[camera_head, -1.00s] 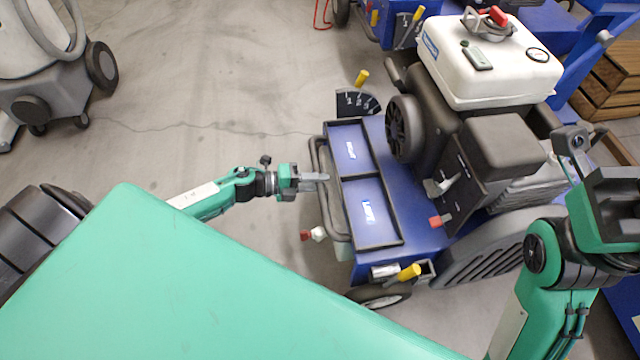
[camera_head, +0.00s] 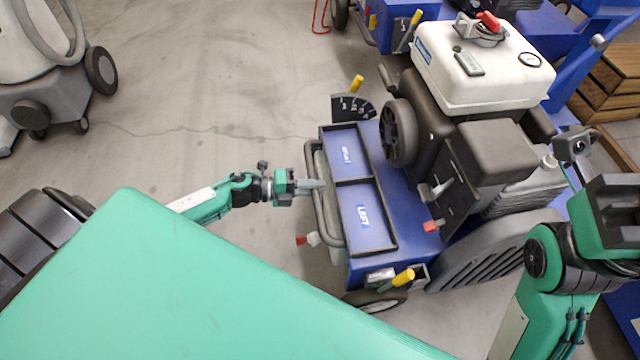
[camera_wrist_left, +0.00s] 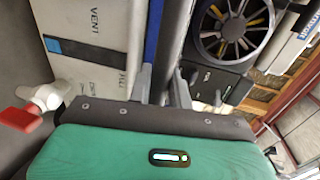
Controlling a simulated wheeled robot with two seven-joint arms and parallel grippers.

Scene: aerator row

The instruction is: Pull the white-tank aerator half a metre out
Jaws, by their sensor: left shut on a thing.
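The white-tank aerator (camera_head: 365,215) is a blue machine with a dark engine and a white tank (camera_head: 485,68) on top. A grey bar handle (camera_head: 322,200) runs along its left end. My left gripper (camera_head: 314,184) is shut on that handle. In the left wrist view the fingers (camera_wrist_left: 163,88) close around the dark bar, and the engine's fan wheel (camera_wrist_left: 236,28) shows beyond it. My right gripper (camera_head: 612,205) shows at the right edge beside the aerator, apart from the handle; its jaws cannot be made out.
Another blue machine (camera_head: 395,25) stands behind at the top. Wooden crates (camera_head: 612,80) are at the upper right. A grey machine with a hose (camera_head: 50,90) stands at the upper left. The concrete floor (camera_head: 210,90) between is clear.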

